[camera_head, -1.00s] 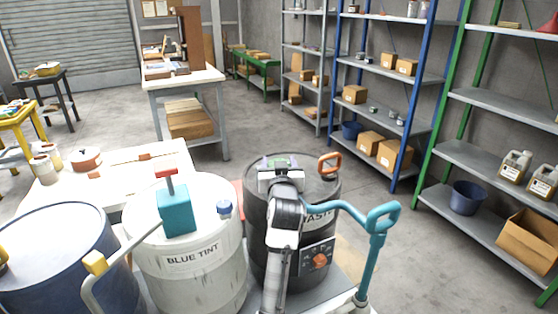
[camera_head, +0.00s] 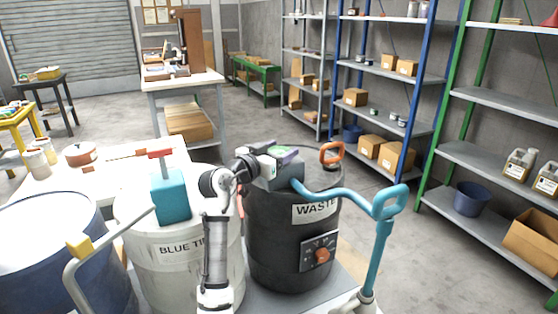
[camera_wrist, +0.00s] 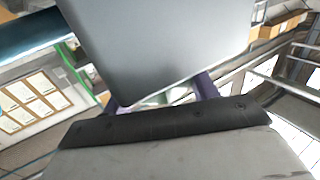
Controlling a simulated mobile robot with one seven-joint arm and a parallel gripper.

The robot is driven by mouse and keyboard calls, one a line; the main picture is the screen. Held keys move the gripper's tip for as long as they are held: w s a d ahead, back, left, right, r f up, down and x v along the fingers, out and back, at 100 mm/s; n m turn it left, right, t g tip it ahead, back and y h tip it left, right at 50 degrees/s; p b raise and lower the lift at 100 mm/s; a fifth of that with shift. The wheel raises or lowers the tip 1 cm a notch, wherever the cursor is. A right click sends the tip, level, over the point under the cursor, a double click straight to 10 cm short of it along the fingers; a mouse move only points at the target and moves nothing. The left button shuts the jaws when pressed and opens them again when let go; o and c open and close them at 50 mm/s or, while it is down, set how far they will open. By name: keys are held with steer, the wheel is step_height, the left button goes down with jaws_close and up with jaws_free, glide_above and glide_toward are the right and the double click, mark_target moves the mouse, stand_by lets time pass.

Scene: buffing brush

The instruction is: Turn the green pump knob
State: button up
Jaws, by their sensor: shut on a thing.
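My gripper (camera_head: 277,157) is over the near left part of the top of the black drum labelled WASTE (camera_head: 285,235). In the wrist view its purple fingers (camera_wrist: 160,97) are shut on a broad, smooth grey block (camera_wrist: 160,45). The block also shows in the head view (camera_head: 283,174), tilted above the drum's rim. A small green patch (camera_head: 280,149) shows at the gripper; I cannot tell whether it is the pump knob. No other green knob is clearly visible. The gripper and block hide part of the drum's top.
A teal curved bar with a loop handle (camera_head: 385,202) spans the drum's right. An orange handle (camera_head: 331,153) stands behind. Left are the BLUE TINT drum (camera_head: 185,262) with a teal box (camera_head: 171,197), and a blue drum (camera_head: 60,235). Shelves are at right; floor between is clear.

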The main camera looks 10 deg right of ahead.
mark_target(279, 150)
steer(key=shift+m+g+h+b, duration=0.4)
steer(key=shift+m+g, duration=0.1)
steer(key=shift+g, duration=0.1)
steer(key=o, duration=1)
steer(key=shift+c, duration=0.2)
step_height(279, 150, up, 20)
steer(key=shift+b, duration=0.45)
